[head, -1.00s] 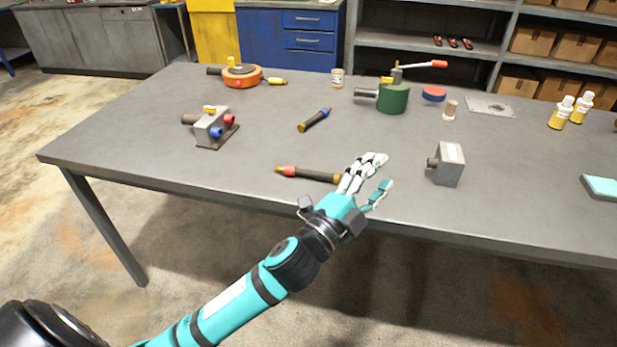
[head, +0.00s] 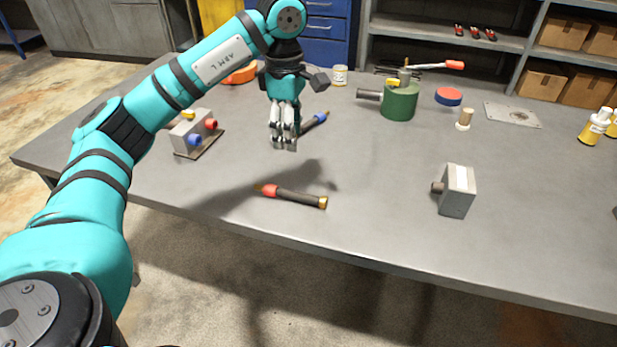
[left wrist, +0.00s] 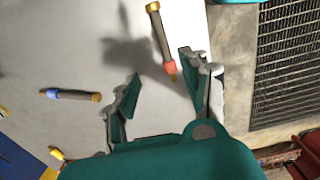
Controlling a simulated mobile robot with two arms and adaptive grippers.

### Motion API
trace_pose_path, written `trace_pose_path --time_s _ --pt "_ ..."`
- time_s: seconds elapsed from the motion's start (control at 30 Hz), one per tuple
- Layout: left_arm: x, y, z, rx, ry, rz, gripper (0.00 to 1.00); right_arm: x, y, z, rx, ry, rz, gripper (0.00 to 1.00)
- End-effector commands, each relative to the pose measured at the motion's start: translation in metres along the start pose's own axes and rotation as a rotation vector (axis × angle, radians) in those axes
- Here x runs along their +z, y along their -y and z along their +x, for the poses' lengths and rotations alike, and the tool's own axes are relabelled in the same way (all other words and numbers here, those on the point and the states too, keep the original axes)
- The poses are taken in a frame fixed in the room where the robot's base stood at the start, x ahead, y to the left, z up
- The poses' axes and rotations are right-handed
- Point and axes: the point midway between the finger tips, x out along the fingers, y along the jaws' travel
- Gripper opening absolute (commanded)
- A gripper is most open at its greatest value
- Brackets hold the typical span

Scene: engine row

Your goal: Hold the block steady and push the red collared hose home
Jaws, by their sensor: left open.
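The red collared hose (head: 294,196) lies on the table near its front edge, a dark tube with a red collar at its left end and a brass tip at its right. It also shows in the left wrist view (left wrist: 161,40). My left gripper (head: 284,143) is open and empty, pointing down above the table, up and left of the hose. Its spread fingers show in the left wrist view (left wrist: 160,90). My right gripper is not in view.
A blue collared hose (head: 314,123) lies just behind my left gripper. A grey block with a side stub (head: 457,191) stands at the right. A green cylinder with a lever (head: 400,101) stands farther back. The table between them is clear.

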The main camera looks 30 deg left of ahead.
Motion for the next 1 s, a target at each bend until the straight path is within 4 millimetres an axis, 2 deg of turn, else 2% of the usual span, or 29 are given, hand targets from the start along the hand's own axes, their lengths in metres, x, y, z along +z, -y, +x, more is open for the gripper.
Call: trace_pose_path --time_s 0.07,0.17,0.33,0.4,0.47,0.57,0.7,0.8,1.0 --pt "-0.010 0.000 -0.002 -0.003 -0.031 -0.011 0.47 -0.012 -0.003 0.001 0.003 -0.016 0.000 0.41" --pt "-0.013 0.001 0.011 -0.008 -0.039 -0.012 0.47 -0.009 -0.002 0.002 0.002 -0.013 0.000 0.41" --pt "-0.013 0.002 0.047 -0.010 -0.038 -0.012 0.47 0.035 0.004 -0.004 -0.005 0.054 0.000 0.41" --pt "-0.013 0.002 0.062 -0.009 -0.037 -0.011 0.47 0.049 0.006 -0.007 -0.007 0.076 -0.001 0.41" --pt "-0.013 0.002 0.075 -0.009 -0.036 -0.010 0.47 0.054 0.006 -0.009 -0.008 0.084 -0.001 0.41" --pt "-0.013 0.002 0.094 -0.008 -0.036 -0.010 0.47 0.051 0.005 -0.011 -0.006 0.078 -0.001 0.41" --pt "-0.013 0.001 0.111 -0.005 -0.033 -0.010 0.47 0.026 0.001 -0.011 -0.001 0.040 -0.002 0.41" --pt "-0.013 0.001 0.116 -0.004 -0.033 -0.010 0.47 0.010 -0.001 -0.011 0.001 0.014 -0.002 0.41" --pt "-0.008 0.002 0.138 -0.009 -0.034 -0.010 0.47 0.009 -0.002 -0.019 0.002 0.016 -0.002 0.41"
